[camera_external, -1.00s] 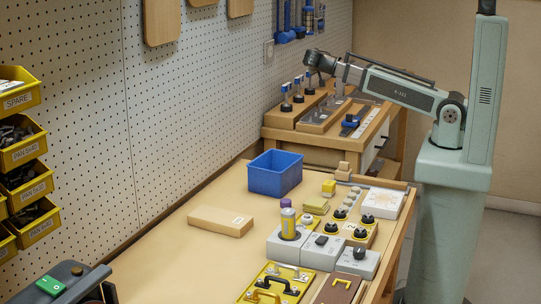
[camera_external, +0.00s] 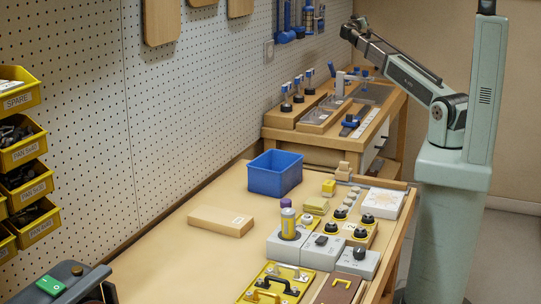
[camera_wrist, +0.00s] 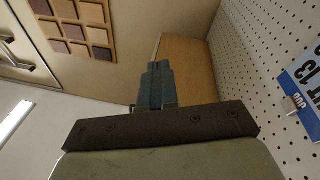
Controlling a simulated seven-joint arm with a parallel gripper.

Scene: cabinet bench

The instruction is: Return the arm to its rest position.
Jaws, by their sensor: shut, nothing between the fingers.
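My arm (camera_external: 403,72) is raised in the external view, stretching up and left from its shoulder to a dark wrist end near the pegboard. It hangs above the far bench, clear of everything on it. In the wrist view my gripper (camera_wrist: 157,84) shows its two dark fingers shut together with nothing between them. In the external view the fingers are too small to make out clearly.
The near bench holds a blue bin (camera_external: 274,175), a cardboard-coloured box (camera_external: 218,221) and several switch boxes. The far bench (camera_external: 302,146) carries clamps and tools. A pegboard (camera_external: 195,110) runs along the left; yellow bins (camera_external: 22,141) stand far left.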

